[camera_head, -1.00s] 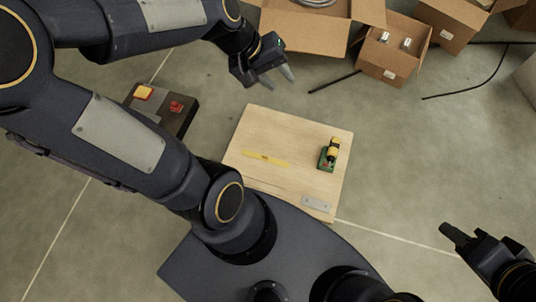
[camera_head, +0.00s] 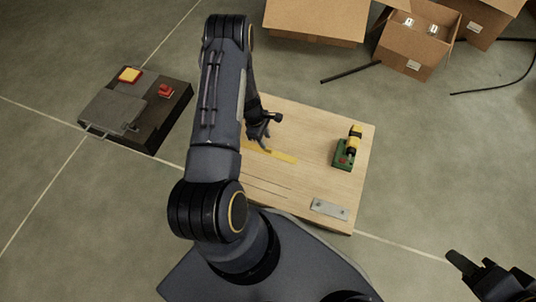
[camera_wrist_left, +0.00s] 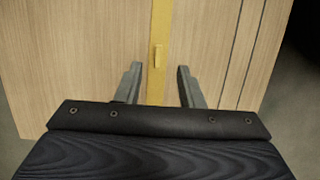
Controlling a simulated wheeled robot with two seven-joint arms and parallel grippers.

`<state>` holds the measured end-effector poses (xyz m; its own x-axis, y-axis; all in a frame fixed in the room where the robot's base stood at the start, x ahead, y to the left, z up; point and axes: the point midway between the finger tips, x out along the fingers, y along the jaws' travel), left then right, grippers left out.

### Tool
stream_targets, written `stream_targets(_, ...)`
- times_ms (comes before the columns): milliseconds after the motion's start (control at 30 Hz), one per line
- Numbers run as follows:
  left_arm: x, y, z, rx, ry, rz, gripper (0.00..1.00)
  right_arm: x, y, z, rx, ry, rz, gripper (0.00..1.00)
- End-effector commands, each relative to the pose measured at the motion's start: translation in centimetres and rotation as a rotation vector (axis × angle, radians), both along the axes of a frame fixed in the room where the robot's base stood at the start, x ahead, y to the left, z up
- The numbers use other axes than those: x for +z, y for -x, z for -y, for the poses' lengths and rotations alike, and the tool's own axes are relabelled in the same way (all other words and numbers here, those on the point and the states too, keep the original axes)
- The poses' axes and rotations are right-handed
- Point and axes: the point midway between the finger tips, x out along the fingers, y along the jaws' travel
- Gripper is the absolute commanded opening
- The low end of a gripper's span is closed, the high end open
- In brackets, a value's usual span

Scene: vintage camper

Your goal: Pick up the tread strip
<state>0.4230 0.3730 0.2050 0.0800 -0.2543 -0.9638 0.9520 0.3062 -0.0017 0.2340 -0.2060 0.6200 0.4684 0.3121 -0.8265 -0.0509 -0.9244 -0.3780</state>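The tread strip is a long, thin yellow strip (camera_head: 282,155) lying on the wooden board in the head view. My left arm hides its left part there. In the left wrist view the yellow strip (camera_wrist_left: 160,30) runs up the picture, with a small raised yellow piece on it. My left gripper (camera_wrist_left: 157,78) is open and empty, with one finger on each side of the strip. In the head view the left gripper (camera_head: 264,138) is over the strip's left part. My right gripper (camera_head: 468,262) is at the lower right, away from the board; its fingers are only partly clear.
The wooden board (camera_head: 305,185) also carries a green and yellow device (camera_head: 348,150) and a grey metal plate (camera_head: 329,208). A dark case (camera_head: 150,125) with red and yellow parts lies to the left. Cardboard boxes (camera_head: 404,55) stand behind.

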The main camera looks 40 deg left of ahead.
Motion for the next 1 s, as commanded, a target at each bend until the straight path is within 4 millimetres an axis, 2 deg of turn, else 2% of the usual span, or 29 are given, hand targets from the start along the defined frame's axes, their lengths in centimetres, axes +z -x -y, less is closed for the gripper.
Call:
stream_targets(167, -1.8, -0.1, 0.2, -0.002, 0.001, 0.001, 0.35, -1.1, 0.0, 0.0, 0.000, 0.000, 0.000, 0.36)
stream_targets(333, -4.5, -0.3, 0.3, -0.003, 0.001, 0.001, 0.35, -3.1, 0.0, 0.0, 0.000, 0.000, 0.000, 0.36)
stream_targets(433, -5.6, -0.4, 0.8, -0.004, 0.001, 0.001, 0.35, -3.6, 0.0, 0.0, 0.000, 0.000, 0.000, 0.36)
stream_targets(700, -5.7, -0.5, 0.9, -0.004, 0.000, 0.002, 0.35, -3.5, 0.0, 0.0, 0.000, 0.000, 0.000, 0.36)
stream_targets(967, -5.7, -0.5, 0.9, -0.004, 0.000, 0.002, 0.01, -3.5, 0.0, 0.0, 0.000, 0.000, 0.000, 0.36)
stream_targets(1000, -5.7, -0.5, 0.9, -0.004, 0.000, 0.002, 0.00, -3.5, 0.0, 0.0, 0.000, 0.000, 0.000, 0.36)
